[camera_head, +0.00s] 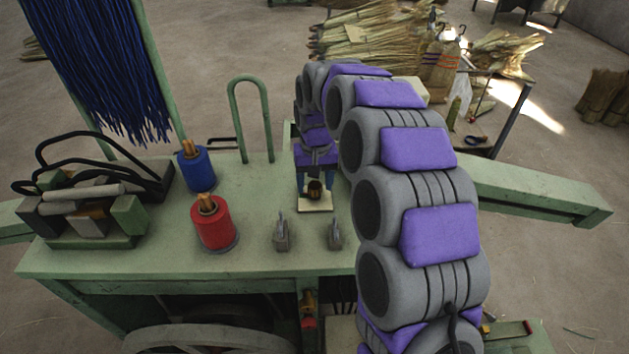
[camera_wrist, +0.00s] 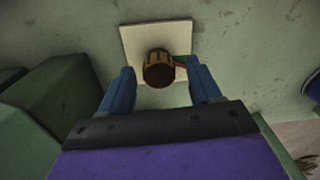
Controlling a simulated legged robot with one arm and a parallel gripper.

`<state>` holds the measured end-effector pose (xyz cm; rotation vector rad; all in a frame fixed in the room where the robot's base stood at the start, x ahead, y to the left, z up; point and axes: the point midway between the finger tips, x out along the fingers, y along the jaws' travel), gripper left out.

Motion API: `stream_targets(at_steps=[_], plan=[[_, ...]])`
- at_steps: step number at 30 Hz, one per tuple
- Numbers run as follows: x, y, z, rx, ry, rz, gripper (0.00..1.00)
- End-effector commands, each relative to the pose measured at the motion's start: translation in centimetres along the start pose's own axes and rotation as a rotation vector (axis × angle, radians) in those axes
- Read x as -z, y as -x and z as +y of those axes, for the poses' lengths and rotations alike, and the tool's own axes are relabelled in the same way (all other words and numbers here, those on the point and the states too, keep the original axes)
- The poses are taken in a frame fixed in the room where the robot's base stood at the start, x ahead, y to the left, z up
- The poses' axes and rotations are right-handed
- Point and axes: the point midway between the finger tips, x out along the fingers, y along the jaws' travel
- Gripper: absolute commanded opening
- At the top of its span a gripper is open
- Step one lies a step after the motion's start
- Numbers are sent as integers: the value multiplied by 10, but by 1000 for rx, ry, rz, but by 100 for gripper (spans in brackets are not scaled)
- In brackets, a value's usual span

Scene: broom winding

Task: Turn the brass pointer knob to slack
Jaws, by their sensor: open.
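The brass pointer knob (camera_head: 315,190) stands on a small cream plate (camera_head: 316,206) on the green bench top. In the wrist view the knob (camera_wrist: 159,69) shows a ribbed brass side and a dark round end, in front of its plate (camera_wrist: 130,40). A small red and green mark shows just right of the knob. My gripper (camera_wrist: 163,82) is open, with one blue finger on each side of the knob and gaps between. In the head view my gripper (camera_head: 315,183) is at the knob. Which way the pointer faces I cannot tell.
A red spool (camera_head: 212,225) and a blue spool (camera_head: 196,168) stand left of the knob. Two small grey metal clips (camera_head: 281,234) are in front of it. A green hoop (camera_head: 250,120) rises behind left. A tool tray (camera_head: 90,242) fills the left end.

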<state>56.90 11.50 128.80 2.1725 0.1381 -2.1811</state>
Motion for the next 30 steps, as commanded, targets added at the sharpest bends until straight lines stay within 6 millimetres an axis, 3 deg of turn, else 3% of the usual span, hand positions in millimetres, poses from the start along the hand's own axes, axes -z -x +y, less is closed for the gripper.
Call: stream_targets(at_steps=[10,27,30], plan=[[0,-4,0,0,0,2,63],[0,-4,-1,1,0,2,9],[0,-4,-1,1,1,2,7]])
